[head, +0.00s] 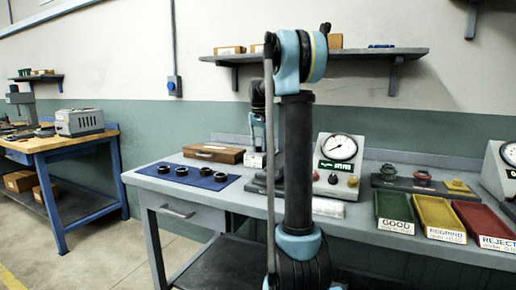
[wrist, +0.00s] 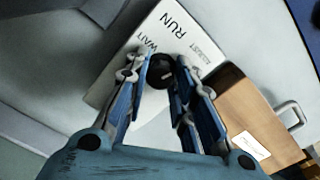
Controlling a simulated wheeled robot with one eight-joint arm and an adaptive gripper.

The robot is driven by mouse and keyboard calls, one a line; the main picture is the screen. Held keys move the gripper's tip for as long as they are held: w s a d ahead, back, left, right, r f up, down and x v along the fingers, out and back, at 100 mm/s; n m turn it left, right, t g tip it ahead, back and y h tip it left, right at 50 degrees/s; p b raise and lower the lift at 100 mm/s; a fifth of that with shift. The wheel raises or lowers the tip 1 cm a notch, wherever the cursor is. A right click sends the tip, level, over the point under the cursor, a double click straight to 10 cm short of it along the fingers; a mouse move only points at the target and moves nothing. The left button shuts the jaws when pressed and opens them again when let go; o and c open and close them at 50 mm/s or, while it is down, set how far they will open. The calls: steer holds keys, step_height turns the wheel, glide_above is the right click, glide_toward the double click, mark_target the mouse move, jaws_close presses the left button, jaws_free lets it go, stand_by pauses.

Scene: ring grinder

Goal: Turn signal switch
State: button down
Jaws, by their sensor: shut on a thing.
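The signal switch is a white plate (wrist: 133,83) lettered RUN, WAIT and ADJUST, with a round dark knob (wrist: 160,72) on it. The knob bears a small pale mark, but I cannot tell which word it points to. My gripper (wrist: 163,66) has its blue fingers on either side of the knob and is shut on it. In the head view the switch plate (head: 254,160) shows small on the bench, below my gripper, partly hidden by my arm.
A wooden case (head: 213,153) stands close beside the switch; it also shows in the wrist view (wrist: 250,125). A blue mat (head: 190,177) with several dark rings lies left. A dial gauge (head: 338,165) and green, yellow and red trays stand right.

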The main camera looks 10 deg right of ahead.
steer(key=m, duration=0.5)
steer(key=shift+w, duration=0.15)
steer(key=shift+m, duration=2.5)
steer(key=c, duration=1.3)
jaws_free()
step_height(320, 180, up, 12)
steer(key=shift+f, duration=0.1)
